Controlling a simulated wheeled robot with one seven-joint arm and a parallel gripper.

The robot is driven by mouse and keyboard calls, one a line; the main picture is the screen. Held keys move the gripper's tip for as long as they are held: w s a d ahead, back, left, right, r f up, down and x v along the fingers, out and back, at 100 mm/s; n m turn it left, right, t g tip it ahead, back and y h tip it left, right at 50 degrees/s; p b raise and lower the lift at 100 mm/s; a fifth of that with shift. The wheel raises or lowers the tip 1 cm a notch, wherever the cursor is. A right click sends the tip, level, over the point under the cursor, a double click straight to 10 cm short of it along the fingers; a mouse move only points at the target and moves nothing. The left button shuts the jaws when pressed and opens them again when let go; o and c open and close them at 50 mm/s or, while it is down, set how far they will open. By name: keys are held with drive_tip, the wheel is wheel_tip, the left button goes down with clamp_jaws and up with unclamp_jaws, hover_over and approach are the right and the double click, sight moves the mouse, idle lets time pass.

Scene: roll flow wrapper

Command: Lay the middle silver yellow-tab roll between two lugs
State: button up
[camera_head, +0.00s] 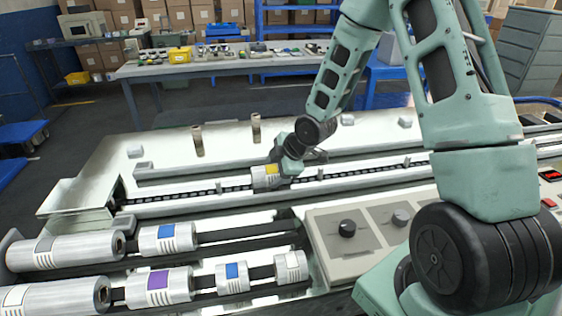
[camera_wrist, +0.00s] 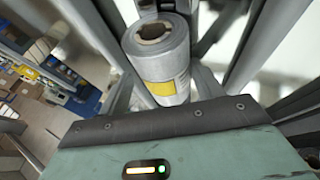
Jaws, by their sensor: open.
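The silver roll with the yellow tab (camera_head: 264,178) lies in the long channel with the dark chain (camera_head: 222,188), near its middle. In the wrist view the same roll (camera_wrist: 158,62) shows its hollow end and yellow label between the grey fingers. My gripper (camera_head: 283,172) is open around or right beside the roll; finger contact cannot be told. Small upright lugs are hard to make out along the chain, and the gripper and roll hide part of it.
Silver rolls with blue (camera_head: 168,238), purple (camera_head: 158,288), and other tabs lie on dark rails at the front left. Two brown posts (camera_head: 256,128) rise behind the channel. A cluttered bench (camera_head: 190,66) stands farther back.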

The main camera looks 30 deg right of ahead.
drive_tip(key=p+v, duration=0.7)
drive_tip(key=v, duration=1)
drive_tip(key=shift+r, duration=0.2)
drive_tip(key=s+a+r+m+g+h, duration=0.1)
drive_tip(key=s+a+m+g, duration=0.15)
drive_tip(key=a, duration=0.45)
drive_tip(key=s+a+r+m+g+h, duration=0.1)
drive_tip(key=s+a+r, duration=0.1)
drive_tip(key=s+a, duration=0.35)
drive_tip(key=s+a+r+m+g, duration=0.3)
drive_tip(key=s+a, duration=0.9)
drive_tip(key=s, duration=0.1)
drive_tip(key=shift+s+r, duration=0.25)
drive_tip(key=shift+r, duration=0.15)
drive_tip(key=shift+a, duration=0.1)
drive_tip(key=shift+c, duration=0.3)
